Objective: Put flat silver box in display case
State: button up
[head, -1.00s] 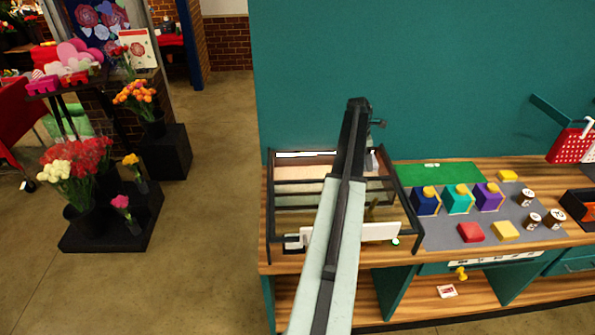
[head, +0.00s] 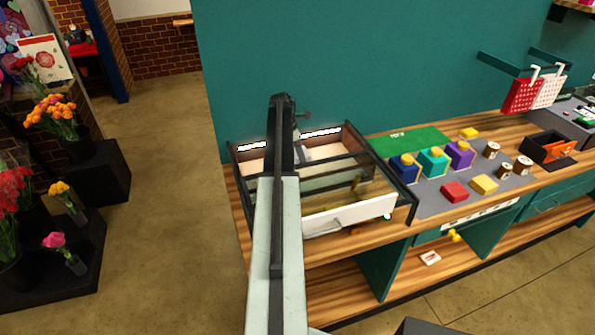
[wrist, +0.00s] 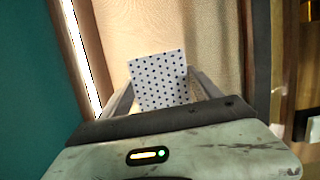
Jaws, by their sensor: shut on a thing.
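The flat silver box (wrist: 160,80), pale with dark dots, is between the fingers of my gripper (wrist: 163,88) in the wrist view. My gripper is shut on it. The display case (head: 385,180), a dark-framed case with clear panels and a white front strip, stands at the left end of the counter in the head view. My arm reaches across the case, with its far end over the back part. My fingers and the box cannot be made out clearly there. In the wrist view the case's beige inside (wrist: 210,30) lies behind the box.
Right of the case are a green mat (head: 410,142) and a grey mat (head: 433,207) with several coloured boxes and spools. A teal wall (head: 400,60) stands behind the counter. Flower buckets (head: 85,160) stand on black blocks to the left. The floor between is clear.

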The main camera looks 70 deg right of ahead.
jog(key=shift+w+a+b+x, duration=0.1)
jog(key=shift+a+b+x, duration=0.05)
jog(key=shift+b+x, duration=0.55)
jog(key=shift+w+a+b+x, duration=0.15)
jog(key=shift+b+x, duration=0.4)
jog(key=shift+x, duration=0.3)
jog(key=shift+w+a+b+x, duration=0.1)
jog(key=shift+b+x, duration=0.5)
jog(key=shift+x, duration=0.2)
jog(key=shift+f, duration=0.1)
jog(key=o, duration=1.5)
jog(key=p+v, duration=1.2)
jog(key=shift+r, duration=0.25)
jog(key=shift+f, duration=0.1)
